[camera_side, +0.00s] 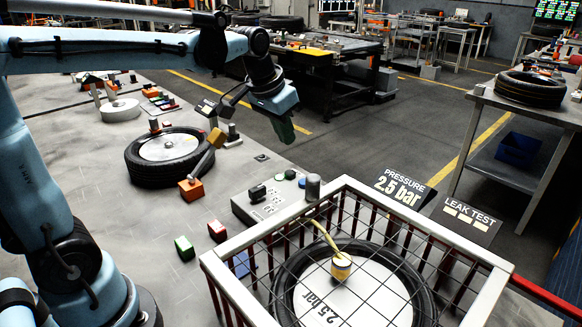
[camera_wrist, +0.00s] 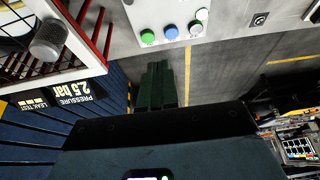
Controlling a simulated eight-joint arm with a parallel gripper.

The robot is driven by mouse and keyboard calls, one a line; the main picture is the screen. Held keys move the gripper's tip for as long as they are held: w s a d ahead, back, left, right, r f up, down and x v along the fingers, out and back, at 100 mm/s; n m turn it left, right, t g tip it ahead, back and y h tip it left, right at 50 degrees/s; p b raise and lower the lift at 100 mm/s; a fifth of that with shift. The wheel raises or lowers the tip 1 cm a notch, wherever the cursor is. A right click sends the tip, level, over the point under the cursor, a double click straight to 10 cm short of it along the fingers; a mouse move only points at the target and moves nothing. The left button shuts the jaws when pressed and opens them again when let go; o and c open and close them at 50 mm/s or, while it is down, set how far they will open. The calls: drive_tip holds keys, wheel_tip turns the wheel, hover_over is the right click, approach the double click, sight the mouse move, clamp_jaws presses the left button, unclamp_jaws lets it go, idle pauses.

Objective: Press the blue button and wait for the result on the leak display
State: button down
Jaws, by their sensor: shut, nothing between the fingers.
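The blue button (camera_wrist: 171,31) sits between a green button (camera_wrist: 148,36) and a white button (camera_wrist: 196,27) on a pale control box (camera_wrist: 160,12). The control box (camera_side: 265,205) stands on the grey table beside the cage. My gripper (camera_side: 286,134) is shut and empty, pointing down behind and above the box, apart from it. In the wrist view my dark green fingertips (camera_wrist: 159,66) show a little below the buttons. The leak display (camera_side: 470,216) reads "LEAK TEST" above a row of pale dashes. It shows upside down in the wrist view (camera_wrist: 30,104).
A pressure display (camera_side: 405,188) reads 2.5 bar. A barred cage (camera_side: 237,290) encloses a tyre (camera_side: 420,290) with a yellow hose. Another tyre (camera_side: 150,178), an orange block (camera_side: 191,189), a red block (camera_side: 217,230) and a green block (camera_side: 184,247) are on the table.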

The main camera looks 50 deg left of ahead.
sight(304, 182)
drive_tip(key=shift+g, duration=0.6)
drive_tip(key=w, duration=0.1)
drive_tip(key=w+a, duration=0.1)
drive_tip(key=w, duration=0.1)
drive_tip(key=w+a, duration=0.1)
drive_tip(key=w, duration=0.1)
drive_tip(key=shift+a+f, duration=0.25)
drive_tip(key=shift+f, duration=0.1)
drive_tip(key=x, duration=1.3)
drive_tip(key=shift+s+d+f, duration=0.1)
drive_tip(key=shift+s+f, duration=0.05)
drive_tip(key=shift+s, duration=0.25)
drive_tip(key=shift+f, duration=0.45)
drive_tip(key=shift+f, duration=1.05)
drive_tip(key=shift+r, duration=0.1)
drive_tip(key=w+v, duration=0.1)
drive_tip(key=v, duration=1.3)
drive_tip(key=shift+r, duration=0.3)
